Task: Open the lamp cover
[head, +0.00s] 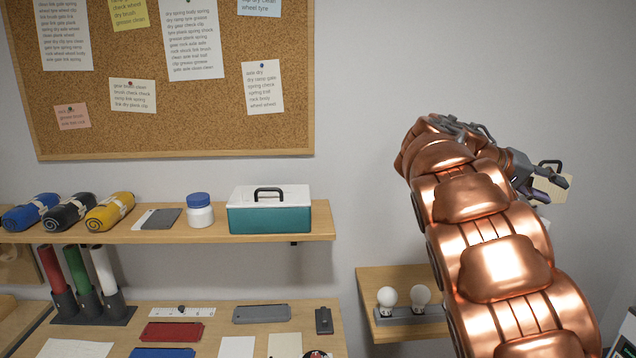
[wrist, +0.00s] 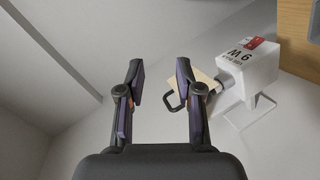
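A beige panel with a black loop handle, probably the lamp cover, shows behind the fingers in the wrist view (wrist: 205,82). The panel also shows beside my gripper at the right in the head view (head: 560,190).
Two white bulbs (head: 387,297) sit in a grey holder on a small wooden shelf (head: 372,277) below the arm. A teal toolbox (head: 270,215), jar (head: 200,212) and rolled cloths stand on the left shelf. A wooden surface (wrist: 299,35) shows beyond the housing.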

